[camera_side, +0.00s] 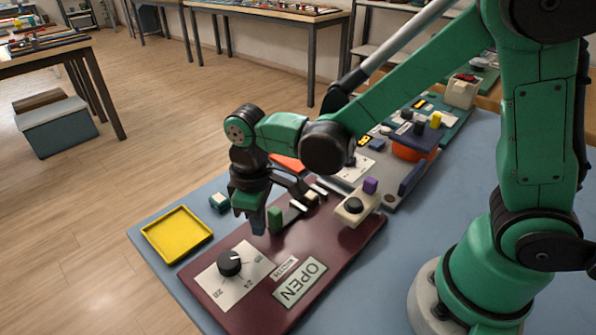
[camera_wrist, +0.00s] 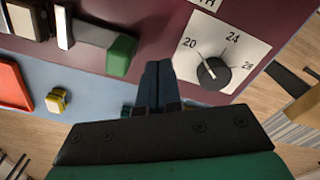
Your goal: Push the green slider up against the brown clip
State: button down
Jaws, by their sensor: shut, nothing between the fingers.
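The green slider (camera_side: 275,218) is a small upright block at the near end of a dark grey rail on the maroon board. It also shows in the wrist view (camera_wrist: 121,56), left of my fingers. A stretch of rail separates slider and clip. My gripper (camera_side: 258,224) is shut and empty, fingers pointing down, just beside the slider on the side away from the clip. A narrow gap shows in the wrist view.
A black dial (camera_side: 230,263) on a white plate and an OPEN label (camera_side: 299,282) lie on the board's near part. A cream block with a black knob and purple peg (camera_side: 370,186) stands to the right. A yellow tray (camera_side: 177,234) lies left.

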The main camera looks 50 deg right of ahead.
aim_at(274, 211)
jog(key=shift+d, duration=1.85)
jog(key=shift+a, duration=0.15)
jog(key=shift+a, duration=0.5)
notch_tip(274, 211, up, 11)
jog(key=s+d+f+m+t, duration=0.1)
jog(key=s+d+m+t, duration=0.2)
jog(key=d+m+t, duration=0.3)
jog(key=shift+s+d+f+t, duration=0.25)
jog(key=shift+s+d+t, duration=0.15)
jog(key=shift+d+t, duration=0.3)
